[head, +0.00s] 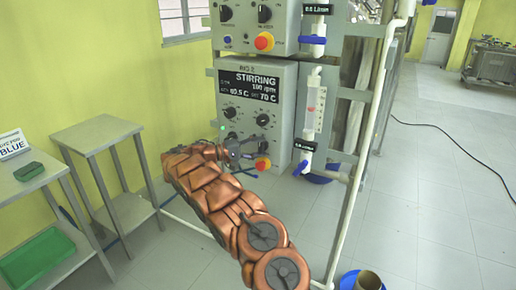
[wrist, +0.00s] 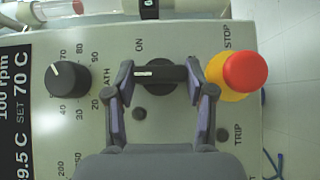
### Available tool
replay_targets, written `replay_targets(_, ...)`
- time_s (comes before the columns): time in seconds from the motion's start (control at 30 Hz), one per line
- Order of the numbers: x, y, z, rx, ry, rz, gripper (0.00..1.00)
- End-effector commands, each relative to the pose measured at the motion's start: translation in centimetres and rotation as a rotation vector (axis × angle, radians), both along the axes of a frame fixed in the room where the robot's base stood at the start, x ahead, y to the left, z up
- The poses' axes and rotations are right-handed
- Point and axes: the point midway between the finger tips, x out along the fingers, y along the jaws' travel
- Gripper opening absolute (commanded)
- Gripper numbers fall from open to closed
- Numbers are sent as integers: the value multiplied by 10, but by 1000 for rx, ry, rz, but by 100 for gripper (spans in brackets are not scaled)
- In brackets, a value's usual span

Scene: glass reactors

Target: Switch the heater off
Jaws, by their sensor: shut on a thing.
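A black rotary switch (wrist: 160,74) sits on the grey panel in the wrist view, beside the words "ON" and "BATH". Its white mark points to the left of the picture. My gripper (wrist: 160,80) is shut on this switch, one finger at each end of its bar. In the head view my gripper (head: 243,150) is at the lower part of the rig 2 control box (head: 283,90) and hides the switch. The display (head: 250,86) reads stirring, 100 rpm and a set value of 70 C.
A red stop button on a yellow base (wrist: 244,72) is close to my right finger; it also shows in the head view (head: 263,163). A black dial (wrist: 68,78) is left of the switch. A glass-tube flow meter (head: 312,105) stands right of the box. Side tables (head: 95,135) stand left.

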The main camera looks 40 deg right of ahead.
Motion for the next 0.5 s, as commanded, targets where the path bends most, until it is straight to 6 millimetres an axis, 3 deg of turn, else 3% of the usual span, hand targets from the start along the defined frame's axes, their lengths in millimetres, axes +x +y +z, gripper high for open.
replay_targets(0.47,0,-1,0,-4,16,-1,19)
replay_targets(0.5,0,-1,0,-4,16,-1,55)
